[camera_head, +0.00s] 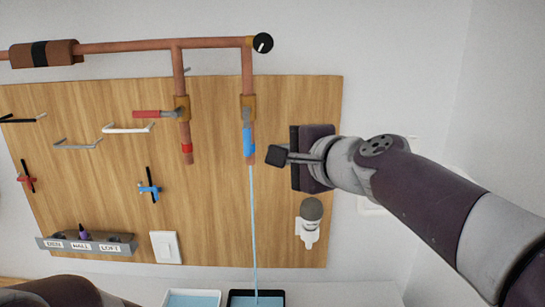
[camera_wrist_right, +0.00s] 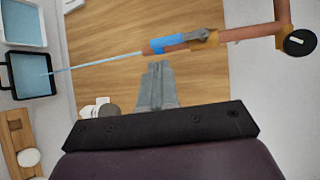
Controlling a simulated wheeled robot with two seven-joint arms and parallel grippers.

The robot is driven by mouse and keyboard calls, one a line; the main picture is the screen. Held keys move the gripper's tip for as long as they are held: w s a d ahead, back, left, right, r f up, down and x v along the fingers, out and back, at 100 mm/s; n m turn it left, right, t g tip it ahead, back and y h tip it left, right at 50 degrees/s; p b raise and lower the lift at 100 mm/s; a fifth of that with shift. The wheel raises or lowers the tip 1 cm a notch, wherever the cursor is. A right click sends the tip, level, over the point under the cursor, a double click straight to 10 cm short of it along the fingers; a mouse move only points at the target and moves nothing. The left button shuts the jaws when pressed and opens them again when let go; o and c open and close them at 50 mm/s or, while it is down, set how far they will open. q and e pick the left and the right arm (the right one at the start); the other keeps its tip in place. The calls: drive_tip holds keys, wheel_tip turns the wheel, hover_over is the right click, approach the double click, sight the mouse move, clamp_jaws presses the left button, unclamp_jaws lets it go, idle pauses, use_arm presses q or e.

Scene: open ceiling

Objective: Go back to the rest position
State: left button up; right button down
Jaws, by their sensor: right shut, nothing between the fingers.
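My right gripper (camera_head: 276,155) is in front of the wooden board, just right of the blue-handled valve (camera_head: 248,140) on the copper pipe. It is shut and empty. In the right wrist view the closed fingers (camera_wrist_right: 157,72) point toward the blue handle (camera_wrist_right: 178,43), with a gap that is hard to judge. A thin light-blue stream (camera_head: 253,220) runs from the pipe's lower end to a black-rimmed tray (camera_head: 234,295). My left gripper is not in view; only part of my arm shows at the lower left.
The wooden board (camera_head: 100,200) carries a red-handled valve (camera_head: 150,114), hooks, a labelled grey rack (camera_head: 85,245), a switch plate (camera_head: 166,247) and a grey-capped white holder (camera_head: 308,228). A white tray (camera_wrist_right: 22,40) stands beside the black one. Bare wall lies to the right.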

drive_tip(key=s+d+n+b, duration=0.1)
drive_tip(key=s+d+n, duration=0.1)
drive_tip(key=s+d, duration=0.2)
drive_tip(key=s+d+f+n+g+h, duration=0.1)
drive_tip(key=d+f+n+g+h, duration=0.2)
drive_tip(key=f, duration=0.8)
drive_tip(key=s+d+f+n+g+h, duration=0.1)
drive_tip(key=d+f+n+g+h, duration=0.2)
drive_tip(key=f, duration=0.9)
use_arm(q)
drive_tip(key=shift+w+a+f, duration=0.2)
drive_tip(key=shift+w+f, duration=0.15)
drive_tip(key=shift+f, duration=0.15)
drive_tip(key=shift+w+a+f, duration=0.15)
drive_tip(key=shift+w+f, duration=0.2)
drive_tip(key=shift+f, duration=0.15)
use_arm(e)
drive_tip(key=s+d+f+n+g+h, duration=0.1)
drive_tip(key=s+d+f+n+g, duration=0.1)
drive_tip(key=s+f, duration=0.4)
drive_tip(key=s+d+f+n+g+h, duration=0.1)
drive_tip(key=s+d+f, duration=0.4)
drive_tip(key=f, duration=0.6)
drive_tip(key=shift+s+n+g+h, duration=0.4)
drive_tip(key=shift+n+g, duration=0.3)
drive_tip(key=shift+g, duration=0.2)
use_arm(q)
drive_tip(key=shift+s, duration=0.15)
use_arm(e)
drive_tip(key=shift+d, duration=0.15)
